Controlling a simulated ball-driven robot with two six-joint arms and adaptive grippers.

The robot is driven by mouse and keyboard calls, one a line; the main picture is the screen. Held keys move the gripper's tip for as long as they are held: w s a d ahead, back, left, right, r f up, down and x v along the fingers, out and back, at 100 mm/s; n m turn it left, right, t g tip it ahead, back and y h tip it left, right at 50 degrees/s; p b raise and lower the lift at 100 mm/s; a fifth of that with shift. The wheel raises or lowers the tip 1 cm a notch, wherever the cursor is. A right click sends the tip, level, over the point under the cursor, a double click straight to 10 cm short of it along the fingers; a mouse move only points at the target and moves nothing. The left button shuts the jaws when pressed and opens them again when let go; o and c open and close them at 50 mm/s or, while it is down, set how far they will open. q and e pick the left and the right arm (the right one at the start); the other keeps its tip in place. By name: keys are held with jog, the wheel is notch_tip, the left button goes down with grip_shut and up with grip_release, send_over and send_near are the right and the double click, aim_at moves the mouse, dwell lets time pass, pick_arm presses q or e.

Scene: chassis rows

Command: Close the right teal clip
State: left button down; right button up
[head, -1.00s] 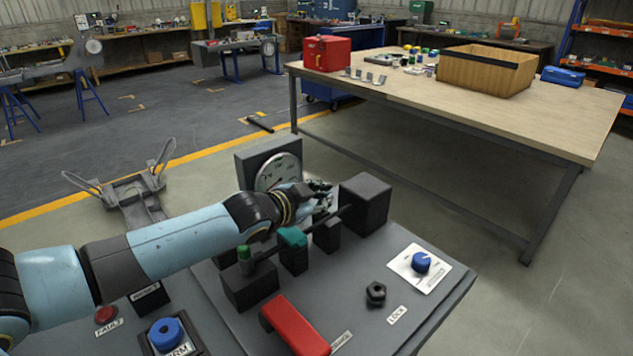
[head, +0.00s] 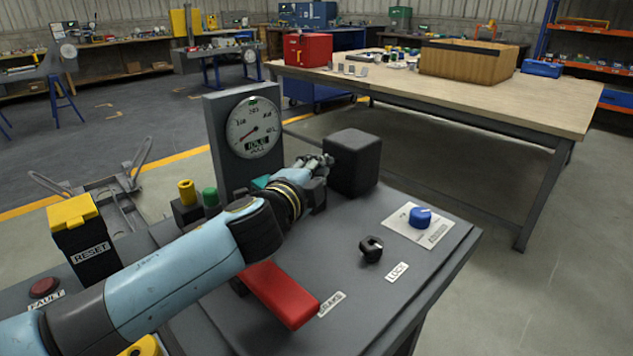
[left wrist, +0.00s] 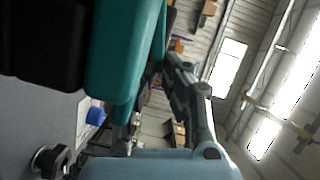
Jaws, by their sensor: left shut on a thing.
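My left gripper (head: 318,166) is over the back of the grey console, beside a dark block (head: 353,160). In the left wrist view a large teal clip part (left wrist: 122,50) is close to the camera, next to a gripper finger (left wrist: 195,105). The gripper is shut on this teal part. In the head view my wrist hides most of the clip area. A small bit of teal (head: 262,181) shows left of the wrist; I cannot tell which clip it belongs to. My right gripper is not in view.
A gauge (head: 253,128) stands behind my wrist. Green (head: 211,197) and yellow (head: 187,192) pegs stand to its left. A red brake handle (head: 280,293), black lock knob (head: 371,249) and blue dial (head: 420,217) are in front and right. A yellow-topped RESET box (head: 80,238) is left.

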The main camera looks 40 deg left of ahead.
pick_arm(q)
jog(key=shift+d+f+m+b, duration=0.1)
jog(key=shift+f+m+b, duration=0.5)
jog(key=shift+b, duration=0.3)
jog(key=shift+r, duration=0.1)
